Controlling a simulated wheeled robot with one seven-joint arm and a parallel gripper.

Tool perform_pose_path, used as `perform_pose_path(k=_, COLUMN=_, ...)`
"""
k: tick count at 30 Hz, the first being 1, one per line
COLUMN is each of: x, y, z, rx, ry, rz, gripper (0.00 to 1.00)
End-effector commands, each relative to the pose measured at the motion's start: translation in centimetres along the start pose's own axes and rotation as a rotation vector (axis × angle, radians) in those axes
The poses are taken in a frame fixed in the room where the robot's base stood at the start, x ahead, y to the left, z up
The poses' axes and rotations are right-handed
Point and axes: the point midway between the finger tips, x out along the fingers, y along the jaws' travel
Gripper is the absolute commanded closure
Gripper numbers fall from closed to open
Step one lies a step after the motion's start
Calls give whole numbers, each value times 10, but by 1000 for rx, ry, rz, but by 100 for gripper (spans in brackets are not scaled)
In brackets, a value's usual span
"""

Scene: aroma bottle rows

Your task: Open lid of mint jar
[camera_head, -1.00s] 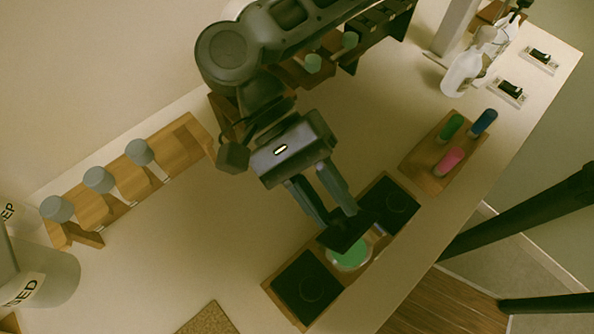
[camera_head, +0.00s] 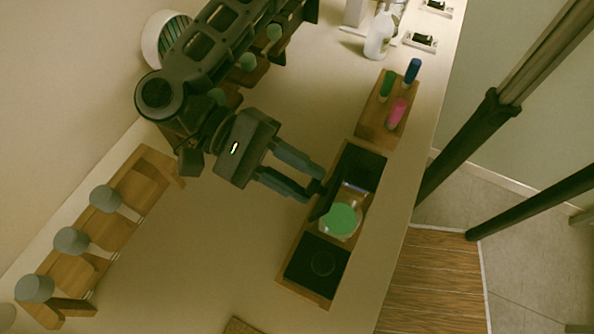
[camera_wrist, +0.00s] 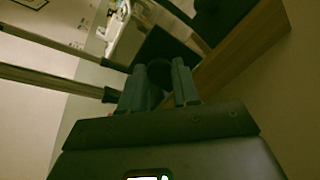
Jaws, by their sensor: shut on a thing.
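The mint jar (camera_head: 341,222) is a clear jar with green contents showing from above. It sits in the middle of a wooden tray (camera_head: 284,281), between two black square tops, and its top looks uncovered. My gripper (camera_head: 314,189) is shut on a thin dark lid (camera_head: 320,206), held tilted, nearly edge-on, just left of and above the jar. Whether the lid still touches the jar's rim cannot be told. In the wrist view a dark round shape (camera_wrist: 160,72) shows between my fingers (camera_wrist: 159,86).
The black square tops (camera_head: 318,265) flank the jar closely. A wooden holder (camera_head: 372,128) with green, blue and pink bottles stands farther up. A wooden rack (camera_head: 130,194) with grey-capped items is at left. A white bottle (camera_head: 378,40) stands at the top. The table between is clear.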

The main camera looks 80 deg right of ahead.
Motion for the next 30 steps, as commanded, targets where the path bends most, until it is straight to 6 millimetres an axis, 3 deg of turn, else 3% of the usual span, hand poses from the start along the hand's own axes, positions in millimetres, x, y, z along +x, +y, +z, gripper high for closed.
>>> perform_pose_path(k=2, x=0, y=0, z=0, rx=1, ry=1, rz=-2, gripper=100)
perform_pose_path(k=3, x=0, y=0, z=0, rx=1, ry=2, rz=-2, gripper=65)
perform_pose_path(k=10, x=0, y=0, z=0, rx=1, ry=2, rz=-1, gripper=43)
perform_pose_path(k=20, x=-6, y=-1, z=-1, rx=2, ry=2, rz=-2, gripper=43)
perform_pose_path(k=30, x=-58, y=-2, z=-2, rx=3, ry=3, rz=-3, gripper=43)
